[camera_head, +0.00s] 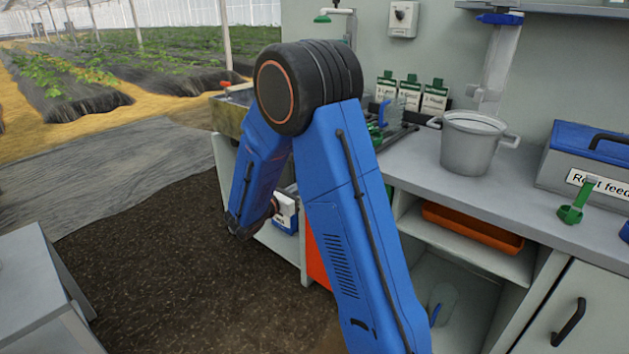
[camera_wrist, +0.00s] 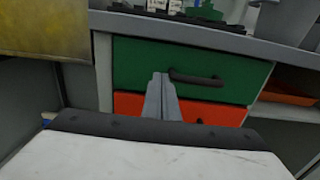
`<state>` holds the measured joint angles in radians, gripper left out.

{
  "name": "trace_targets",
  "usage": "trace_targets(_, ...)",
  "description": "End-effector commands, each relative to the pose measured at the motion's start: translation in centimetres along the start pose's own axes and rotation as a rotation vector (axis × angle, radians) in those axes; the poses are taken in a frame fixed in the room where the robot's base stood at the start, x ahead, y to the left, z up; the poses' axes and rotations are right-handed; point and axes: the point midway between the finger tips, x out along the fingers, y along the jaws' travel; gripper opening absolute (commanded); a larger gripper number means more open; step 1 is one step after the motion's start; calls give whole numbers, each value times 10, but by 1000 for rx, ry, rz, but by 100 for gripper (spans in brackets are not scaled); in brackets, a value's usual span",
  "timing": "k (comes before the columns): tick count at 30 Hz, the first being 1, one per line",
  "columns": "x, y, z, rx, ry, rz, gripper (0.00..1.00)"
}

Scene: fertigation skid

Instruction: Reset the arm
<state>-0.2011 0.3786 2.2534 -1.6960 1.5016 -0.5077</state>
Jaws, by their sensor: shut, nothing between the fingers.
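My blue arm is bent at its large black elbow joint in the head view, with its forearm hanging down in front of the bench. My gripper is hidden behind the arm in that view. In the wrist view my gripper (camera_wrist: 162,97) is shut and empty, its two grey fingers together. They point at the bench front, over the green drawer (camera_wrist: 205,68) and the red drawer (camera_wrist: 215,110). I cannot tell whether the fingertips touch the drawer front. The green drawer's dark handle (camera_wrist: 196,77) is just right of the fingertips.
The bench holds a grey pot (camera_head: 470,145), a blue-lidded box (camera_head: 588,160), a green scoop (camera_head: 575,205) and several labelled packets (camera_head: 410,92). An orange tray (camera_head: 472,228) lies on the shelf below. A grey cabinet (camera_head: 40,285) stands at left. The dark floor (camera_head: 150,255) between is clear.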

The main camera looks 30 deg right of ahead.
Motion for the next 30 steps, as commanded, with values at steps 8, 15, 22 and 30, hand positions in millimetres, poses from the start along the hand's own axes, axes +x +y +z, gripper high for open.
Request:
trace_targets(8, -48, 1, 0, 0, 0, 3, 0)
trace_targets(15, -69, 0, 0, 0, 1, 1, 0)
trace_targets(22, -72, -1, 0, 2, 2, -1, 0)
trace_targets(30, -60, -51, 17, 123, 105, -116, 0)
